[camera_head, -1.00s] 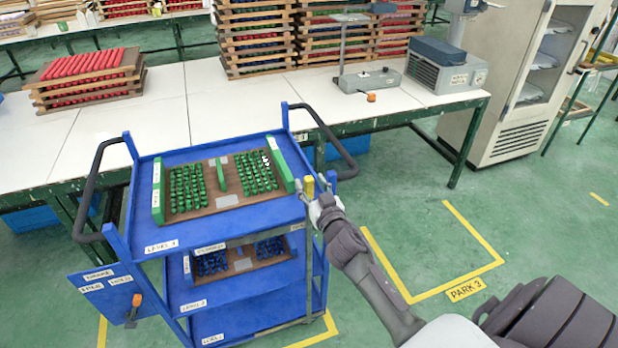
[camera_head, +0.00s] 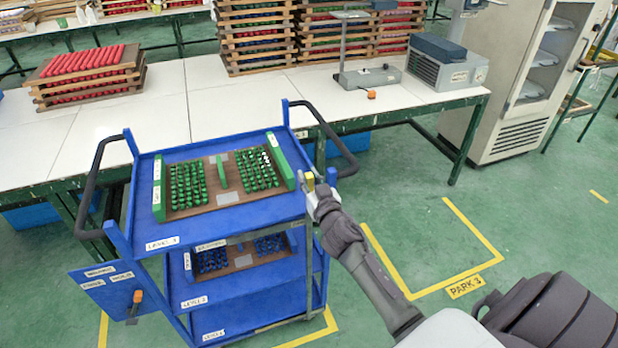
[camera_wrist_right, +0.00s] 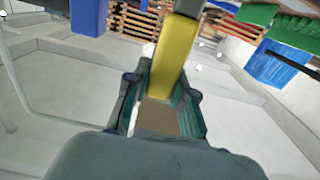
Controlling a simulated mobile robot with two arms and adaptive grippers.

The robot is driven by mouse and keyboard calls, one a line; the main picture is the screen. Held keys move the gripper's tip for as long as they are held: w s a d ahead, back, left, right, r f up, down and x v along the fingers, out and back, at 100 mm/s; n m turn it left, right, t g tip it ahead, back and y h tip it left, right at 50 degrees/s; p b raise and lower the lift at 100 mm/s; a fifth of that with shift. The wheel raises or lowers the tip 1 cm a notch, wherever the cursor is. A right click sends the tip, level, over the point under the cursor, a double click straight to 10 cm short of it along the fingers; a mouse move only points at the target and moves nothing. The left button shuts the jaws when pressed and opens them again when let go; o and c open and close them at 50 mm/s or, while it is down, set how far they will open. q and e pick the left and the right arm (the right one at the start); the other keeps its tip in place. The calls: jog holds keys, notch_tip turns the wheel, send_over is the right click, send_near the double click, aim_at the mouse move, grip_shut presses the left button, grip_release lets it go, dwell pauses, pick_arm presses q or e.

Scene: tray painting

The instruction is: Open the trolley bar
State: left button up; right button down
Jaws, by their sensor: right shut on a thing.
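The blue trolley (camera_head: 235,215) stands in front of the long table, with shelves labelled as levels. A yellow handle piece (camera_head: 310,179) is at its right front corner, beside the top shelf. My right gripper (camera_head: 313,188) reaches it from the right and is shut on it. In the right wrist view the yellow piece (camera_wrist_right: 178,55) stands between the fingers of the gripper (camera_wrist_right: 165,90). A thin grey bar (camera_head: 250,236) crosses the trolley front just below the top shelf; whether the yellow piece joins it I cannot tell. My left gripper is not in view.
A tray with green pieces (camera_head: 222,203) lies on the top shelf, and one with blue pieces (camera_head: 243,261) on the shelf below. The white table (camera_head: 150,130) is behind. Green floor with yellow PARK 3 marking (camera_head: 466,287) is free at the right.

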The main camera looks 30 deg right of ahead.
jog(key=d, duration=0.2)
jog(key=s+d, duration=0.1)
jog(key=d, duration=0.1)
jog(key=c, duration=1.3)
grip_release()
jog(key=o, duration=0.3)
jog(key=shift+d, duration=0.2)
jog(key=shift+o, duration=0.2)
jog(key=shift+a, duration=0.1)
